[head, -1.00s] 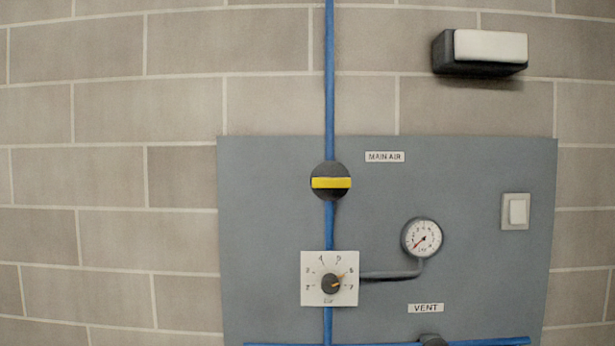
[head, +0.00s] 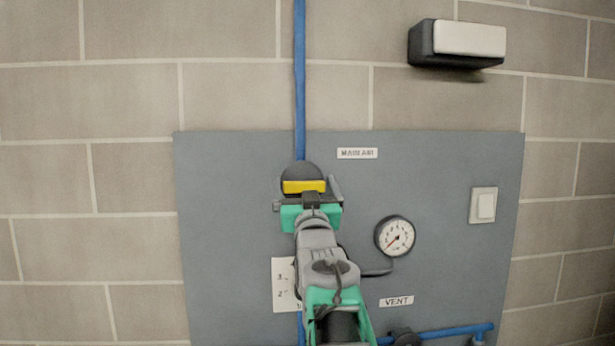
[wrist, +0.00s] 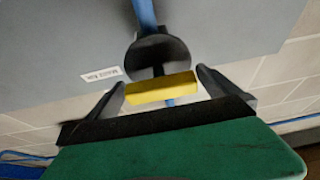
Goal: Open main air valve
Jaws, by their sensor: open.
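The main air valve has a round dark body (head: 293,168) on a vertical blue pipe and a yellow bar handle (head: 304,187). My gripper (head: 306,190) is open in front of the valve. In the wrist view the yellow handle (wrist: 160,88) lies between the two spread fingers of my gripper (wrist: 161,84), with a gap at the right and its left end close to the left finger. The dark valve body (wrist: 158,54) shows behind it.
A pressure gauge (head: 394,236) is right of my arm, its needle pointing low left. A white dial plate (head: 283,284) is mostly hidden behind my arm. The VENT label (head: 396,301) and a dark vent valve (head: 405,338) are lower right. A light switch (head: 483,205) is at the panel's right.

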